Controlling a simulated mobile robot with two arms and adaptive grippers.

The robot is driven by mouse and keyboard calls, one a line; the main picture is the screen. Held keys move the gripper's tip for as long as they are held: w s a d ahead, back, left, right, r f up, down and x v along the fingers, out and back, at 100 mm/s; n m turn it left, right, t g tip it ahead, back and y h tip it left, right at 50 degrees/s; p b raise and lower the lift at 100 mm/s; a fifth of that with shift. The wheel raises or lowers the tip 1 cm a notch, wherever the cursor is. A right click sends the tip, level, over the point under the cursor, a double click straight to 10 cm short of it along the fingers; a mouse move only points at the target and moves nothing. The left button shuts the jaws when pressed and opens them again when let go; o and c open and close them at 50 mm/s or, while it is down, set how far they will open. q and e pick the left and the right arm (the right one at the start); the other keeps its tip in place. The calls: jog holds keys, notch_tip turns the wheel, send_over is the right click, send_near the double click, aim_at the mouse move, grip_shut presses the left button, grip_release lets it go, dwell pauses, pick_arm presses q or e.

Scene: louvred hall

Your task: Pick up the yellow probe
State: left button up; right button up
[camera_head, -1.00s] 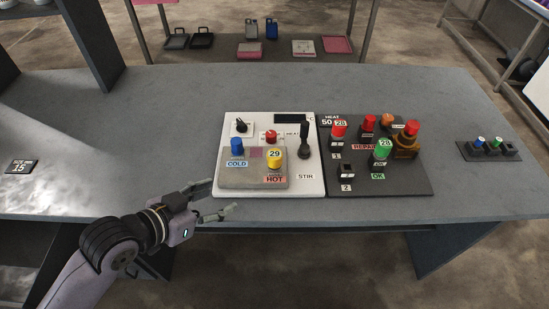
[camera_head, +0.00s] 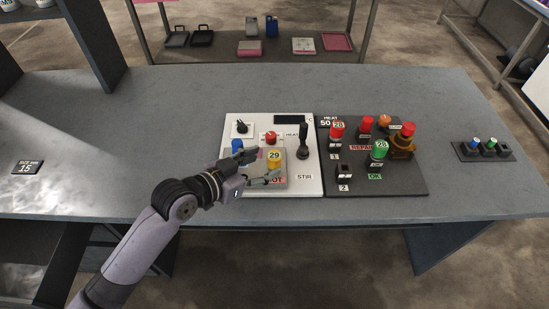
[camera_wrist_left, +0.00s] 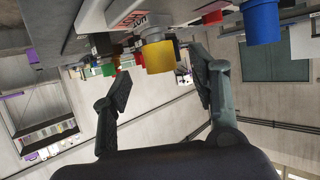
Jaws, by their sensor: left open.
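The yellow probe (camera_head: 274,155), marked 29, stands upright on the grey block of the white panel (camera_head: 307,180). My left gripper (camera_head: 264,166) is open and low over the near part of that block, with the probe just beyond its fingertips. In the left wrist view the yellow probe (camera_wrist_left: 158,56) shows between the two spread fingers, ahead of them and nothing held. My right gripper is not in view.
A black stir lever (camera_head: 304,140) and a red knob (camera_head: 270,136) are close by. The dark panel (camera_head: 400,183) with red and green probes lies to the right. A small dark holder (camera_head: 485,151) is at the far right. The left half of the grey table (camera_head: 120,130) is mostly clear.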

aim_at(269, 161)
pick_arm(q)
jog(key=shift+w+d+f+p, duration=0.15)
jog(key=shift+w+d+p, duration=0.15)
jog(key=shift+w+d, duration=0.05)
jog(key=p+x, duration=0.1)
jog(key=x, duration=0.2)
jog(key=shift+w+d+f, duration=0.4)
jog(key=shift+c, duration=0.5)
jog(key=c, duration=1.2)
